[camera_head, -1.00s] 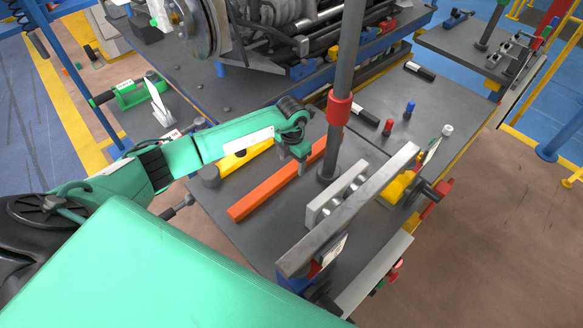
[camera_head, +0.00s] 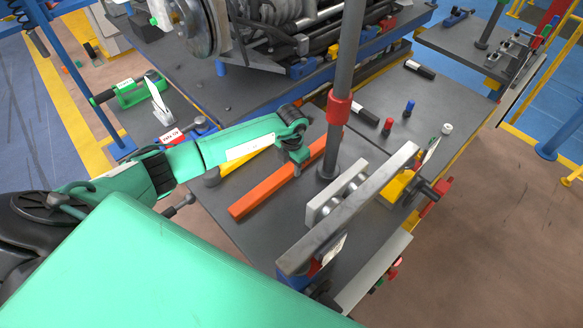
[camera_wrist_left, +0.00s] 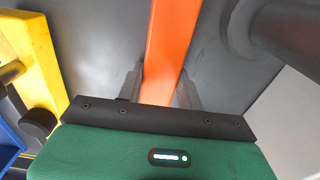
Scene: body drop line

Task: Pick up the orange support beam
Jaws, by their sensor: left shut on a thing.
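The orange support beam (camera_head: 265,192) is a long straight bar on the dark grey worktable, lying diagonally left of a grey post. My left gripper (camera_head: 299,158) is over the beam, toward its far end. In the left wrist view the beam (camera_wrist_left: 172,45) runs between the two grey fingers (camera_wrist_left: 160,88), which are shut on it. The far end of the beam is partly hidden by the gripper and the post. I cannot tell whether the beam is clear of the table. My right gripper is not in view.
The grey post (camera_head: 345,80) with a red collar (camera_head: 339,108) stands close right of the beam. A light metal block (camera_head: 335,200) and a long metal bar (camera_head: 350,208) lie further right. A yellow piece (camera_head: 243,160) lies left, partly under my arm. Red and blue pegs stand behind.

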